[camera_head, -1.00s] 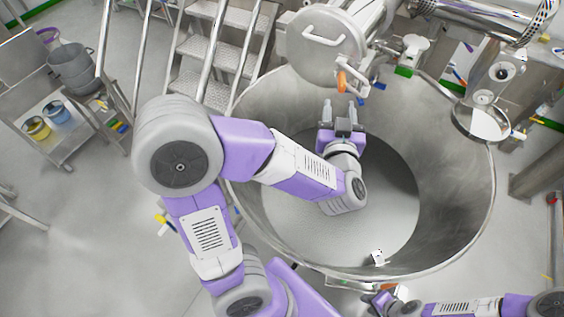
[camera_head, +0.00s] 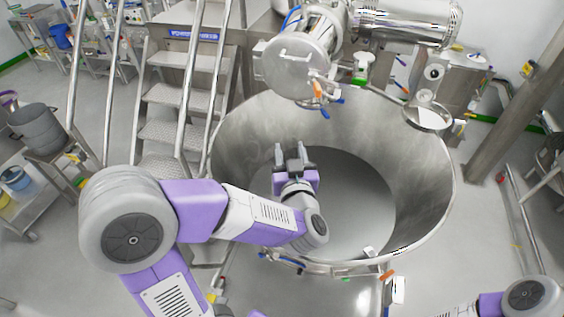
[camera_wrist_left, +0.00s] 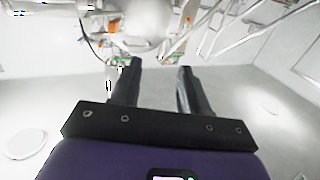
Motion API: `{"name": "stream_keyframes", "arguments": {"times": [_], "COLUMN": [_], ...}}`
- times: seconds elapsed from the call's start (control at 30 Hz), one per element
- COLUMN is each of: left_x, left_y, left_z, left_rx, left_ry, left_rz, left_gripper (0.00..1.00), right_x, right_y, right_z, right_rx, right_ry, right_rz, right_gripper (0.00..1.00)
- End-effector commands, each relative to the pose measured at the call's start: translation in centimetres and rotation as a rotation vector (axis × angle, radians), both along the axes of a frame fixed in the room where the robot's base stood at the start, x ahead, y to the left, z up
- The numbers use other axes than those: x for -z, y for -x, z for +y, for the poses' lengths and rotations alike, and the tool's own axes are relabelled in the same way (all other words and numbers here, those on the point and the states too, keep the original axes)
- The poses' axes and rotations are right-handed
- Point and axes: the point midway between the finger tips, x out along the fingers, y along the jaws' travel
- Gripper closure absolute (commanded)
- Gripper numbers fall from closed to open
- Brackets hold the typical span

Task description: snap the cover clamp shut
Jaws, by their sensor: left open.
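A round metal cover (camera_head: 297,66) with a bar handle stands tilted up above the far rim of a large steel bowl (camera_head: 425,170). An orange-handled part (camera_head: 317,88), which looks like the cover clamp, hangs at the cover's lower right edge. I cannot tell its exact position. My left gripper (camera_head: 294,148) is open and empty over the bowl, apart from and below the orange part in the head view. In the left wrist view, both fingers (camera_wrist_left: 157,75) are spread with nothing between them, and an orange piece (camera_wrist_left: 114,26) shows beyond them. My right gripper is out of frame.
Metal steps (camera_head: 172,130) with handrails stand left of the bowl. A shiny horizontal cylinder (camera_head: 405,24) and a small round dish (camera_head: 428,116) are at the bowl's upper right. A trolley with a grey bucket (camera_head: 40,128) stands far left.

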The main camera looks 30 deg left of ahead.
Motion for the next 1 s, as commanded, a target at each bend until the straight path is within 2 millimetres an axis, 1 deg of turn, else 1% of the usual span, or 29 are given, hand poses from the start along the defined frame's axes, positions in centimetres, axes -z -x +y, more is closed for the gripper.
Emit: {"name": "stream_keyframes", "arguments": {"times": [0.57, 0.67, 0.77, 0.8, 0.87, 0.9, 0.97, 1.0], "left_x": [0.1, 1.3, 4.9, 7.1, 11.2, 14.2, 18.7, 21.7], "left_y": [-0.1, -0.8, -2.5, -3.3, -4.3, -4.5, -4.4, -4.0], "left_z": [0.0, -0.5, -1.8, -2.5, -3.7, -4.6, -5.8, -6.6], "left_rx": [0.003, 0.032, 0.118, 0.164, 0.242, 0.293, 0.361, 0.400], "left_ry": [0.001, 0.006, 0.033, 0.055, 0.102, 0.143, 0.210, 0.259], "left_rz": [0.001, 0.023, 0.095, 0.139, 0.224, 0.289, 0.389, 0.460], "left_gripper": [0.55, 0.55, 0.55, 0.55, 0.55, 0.55, 0.55, 0.55], "right_x": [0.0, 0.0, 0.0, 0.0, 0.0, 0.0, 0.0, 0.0], "right_y": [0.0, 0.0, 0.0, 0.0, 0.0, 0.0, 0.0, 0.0], "right_z": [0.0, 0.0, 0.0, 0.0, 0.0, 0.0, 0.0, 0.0], "right_rx": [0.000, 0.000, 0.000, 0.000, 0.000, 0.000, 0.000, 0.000], "right_ry": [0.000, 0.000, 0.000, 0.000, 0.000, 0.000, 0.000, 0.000], "right_rz": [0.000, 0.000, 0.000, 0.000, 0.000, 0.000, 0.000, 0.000], "right_gripper": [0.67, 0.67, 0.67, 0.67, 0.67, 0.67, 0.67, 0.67]}}
